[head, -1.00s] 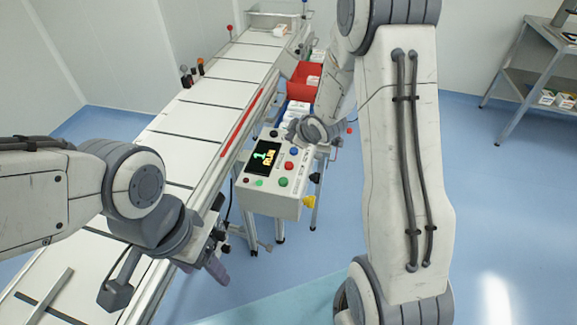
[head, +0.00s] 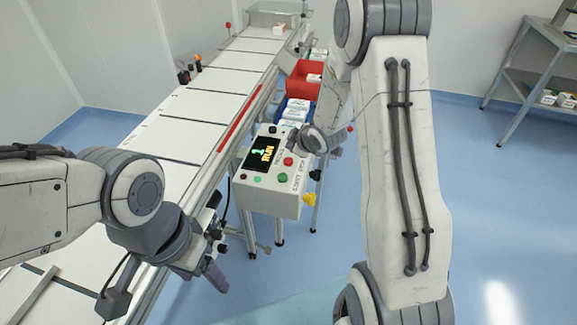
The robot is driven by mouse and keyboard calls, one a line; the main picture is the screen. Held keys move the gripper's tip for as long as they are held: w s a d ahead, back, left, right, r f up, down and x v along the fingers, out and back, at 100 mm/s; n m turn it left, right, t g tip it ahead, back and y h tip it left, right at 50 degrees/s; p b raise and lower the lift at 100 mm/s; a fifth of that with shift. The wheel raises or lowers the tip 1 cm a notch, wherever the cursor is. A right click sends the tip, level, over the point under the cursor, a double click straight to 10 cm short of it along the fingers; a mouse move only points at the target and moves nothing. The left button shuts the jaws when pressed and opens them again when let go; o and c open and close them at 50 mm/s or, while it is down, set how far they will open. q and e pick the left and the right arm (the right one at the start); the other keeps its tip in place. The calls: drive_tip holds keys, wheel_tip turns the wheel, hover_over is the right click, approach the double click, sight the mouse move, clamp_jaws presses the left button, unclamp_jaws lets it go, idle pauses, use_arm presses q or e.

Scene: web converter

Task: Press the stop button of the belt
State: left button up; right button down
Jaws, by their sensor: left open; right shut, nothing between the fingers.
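The control box (head: 262,198) stands beside the belt, and its lit display (head: 262,154) reads RUN. A round red button (head: 288,161) shows on its sloping top, with a green button (head: 282,178) just below it. My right gripper (head: 298,149) hangs at the upper right of the panel, close to the red button and apart from it as far as I can see. It is shut and empty, its tips hard to make out. My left gripper (head: 214,262) is open and empty by the belt's near edge, well below and left of the box.
The long white belt (head: 185,118) runs from near left to the far end, where a small white carton (head: 279,29) sits. A red bin (head: 303,84) and a blue bin (head: 299,104) stand behind the box. A metal shelf (head: 545,55) stands far right. Floor at right is clear.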

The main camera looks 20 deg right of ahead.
sight(291, 162)
drive_tip(key=shift+f+b, duration=0.95)
drive_tip(key=shift+f, duration=0.55)
drive_tip(key=shift+f, duration=0.15)
idle(0.7)
drive_tip(key=shift+f+b, duration=0.25)
drive_tip(key=shift+b, duration=0.2)
drive_tip(key=shift+f+b, duration=0.55)
drive_tip(key=shift+f, duration=0.1)
idle(0.5)
drive_tip(key=shift+r, duration=0.1)
drive_tip(key=shift+r+p, duration=0.85)
drive_tip(key=shift+r, duration=0.05)
drive_tip(key=shift+r, duration=0.15)
wheel_tip(291, 162, up, 5)
drive_tip(key=p, duration=0.4)
